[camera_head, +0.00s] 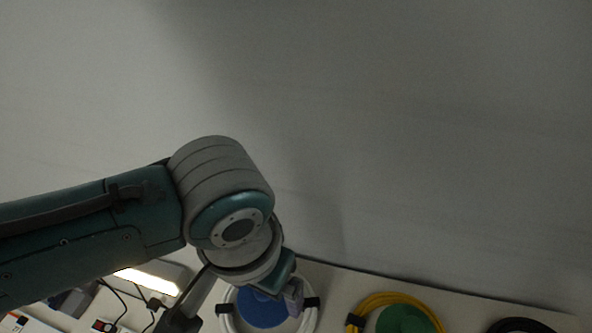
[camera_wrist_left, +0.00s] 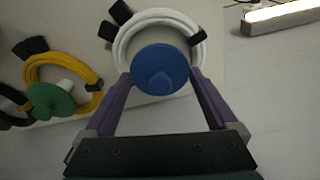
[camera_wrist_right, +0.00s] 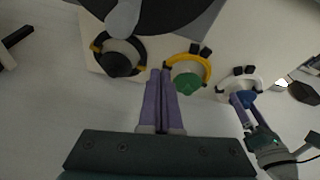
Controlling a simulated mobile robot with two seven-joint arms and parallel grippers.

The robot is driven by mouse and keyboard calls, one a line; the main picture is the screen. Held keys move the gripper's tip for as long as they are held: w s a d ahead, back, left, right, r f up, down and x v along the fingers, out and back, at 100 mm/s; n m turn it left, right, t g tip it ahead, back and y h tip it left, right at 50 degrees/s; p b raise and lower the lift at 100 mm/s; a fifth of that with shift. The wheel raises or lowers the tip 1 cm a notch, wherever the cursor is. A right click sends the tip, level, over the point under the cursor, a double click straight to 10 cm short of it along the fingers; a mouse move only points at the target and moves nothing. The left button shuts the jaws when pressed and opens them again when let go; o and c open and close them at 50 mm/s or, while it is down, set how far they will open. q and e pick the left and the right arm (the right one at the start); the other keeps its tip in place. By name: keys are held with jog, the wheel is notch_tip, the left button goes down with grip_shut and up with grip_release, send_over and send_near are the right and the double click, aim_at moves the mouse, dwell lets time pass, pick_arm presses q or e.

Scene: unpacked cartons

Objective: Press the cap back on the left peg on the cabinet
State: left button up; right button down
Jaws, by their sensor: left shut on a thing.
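The blue cap (camera_head: 258,308) is a round disc with a small knob, seen in front of the white cable coil (camera_head: 226,322) at the left peg. In the left wrist view the blue cap (camera_wrist_left: 160,72) lies between the two purple fingers of my left gripper (camera_wrist_left: 164,76), which is shut on it. The cap hides the left peg, so I cannot tell whether it touches it. In the right wrist view my left gripper (camera_wrist_right: 241,98) is at the blue cap (camera_wrist_right: 250,97). My right gripper (camera_wrist_right: 161,74) has its fingers together and empty, beside the green cap (camera_wrist_right: 187,84).
A yellow coil (camera_head: 377,303) with a green cap (camera_head: 405,320) hangs to the right of the blue cap. A black coil (camera_head: 520,325) is farther right. A lit lamp bar (camera_head: 148,281) and dark cords are at the left. The grey surface above is bare.

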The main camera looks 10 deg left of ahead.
pick_arm(q)
jog(key=shift+f, duration=0.1)
jog(key=o, duration=1.3)
notch_tip(320, 180, up, 7)
jog(key=p, duration=0.8)
